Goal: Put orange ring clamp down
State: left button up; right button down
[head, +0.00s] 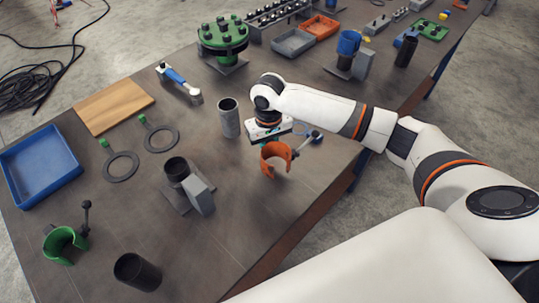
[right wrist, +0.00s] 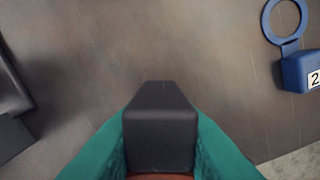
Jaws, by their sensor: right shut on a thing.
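The orange ring clamp (head: 274,164) is an open C-shaped band with a lever, near the table's front right edge in the head view. My right gripper (head: 270,138) is directly behind it and shut on it. In the right wrist view my teal fingers (right wrist: 160,132) close on a dark block, with a sliver of the orange clamp (right wrist: 160,177) at the bottom edge. The clamp looks upright and low over the table; I cannot tell whether it touches. My left gripper is not in view.
A grey pipe (head: 229,118) stands just left of my gripper. A dark pipe in a grey support (head: 198,194) is further left. A blue ring tag (right wrist: 299,71) lies close by. A green clamp (head: 65,246) sits at left. Bare table (head: 235,215) lies in front.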

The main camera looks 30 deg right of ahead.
aim_at(269, 156)
jog(key=shift+f, duration=2.05)
jog(key=shift+f, duration=0.1)
jog(key=c, duration=1.2)
grip_release()
notch_tip(269, 156, up, 12)
jog(key=shift+r, duration=0.1)
